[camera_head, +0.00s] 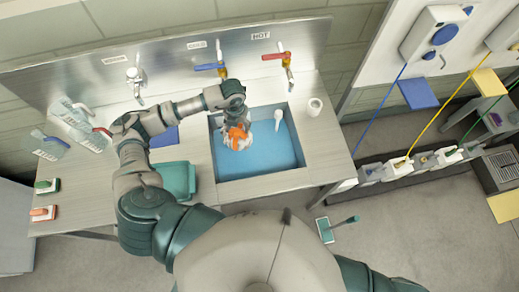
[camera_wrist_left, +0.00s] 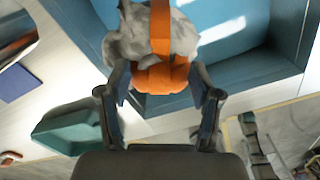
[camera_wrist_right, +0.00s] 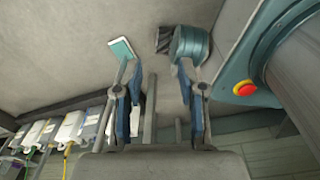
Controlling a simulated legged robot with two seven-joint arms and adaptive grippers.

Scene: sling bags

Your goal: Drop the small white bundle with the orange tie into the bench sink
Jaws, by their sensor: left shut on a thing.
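The small white bundle with the orange tie (camera_head: 240,139) hangs from my left gripper (camera_head: 236,121) over the bench sink (camera_head: 262,165), a blue-lined basin set in the metal bench. In the left wrist view the bundle (camera_wrist_left: 125,42) looks greyish, and its orange tie (camera_wrist_left: 160,77) lies between the fingers of my left gripper (camera_wrist_left: 161,76), which is shut on it. The sink floor (camera_wrist_left: 235,30) shows behind. How high the bundle is above the sink floor is hard to tell. My right gripper (camera_wrist_right: 157,72) is open and empty, away from the bench, above the grey floor.
A white upright object (camera_head: 278,119) is at the sink's back edge, and a white roll (camera_head: 314,106) stands to its right. Blue (camera_head: 209,67) and red (camera_head: 276,56) taps are behind. A teal tub (camera_head: 177,179) sits left of the sink. A teal-headed tool (camera_head: 325,230) lies on the floor.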

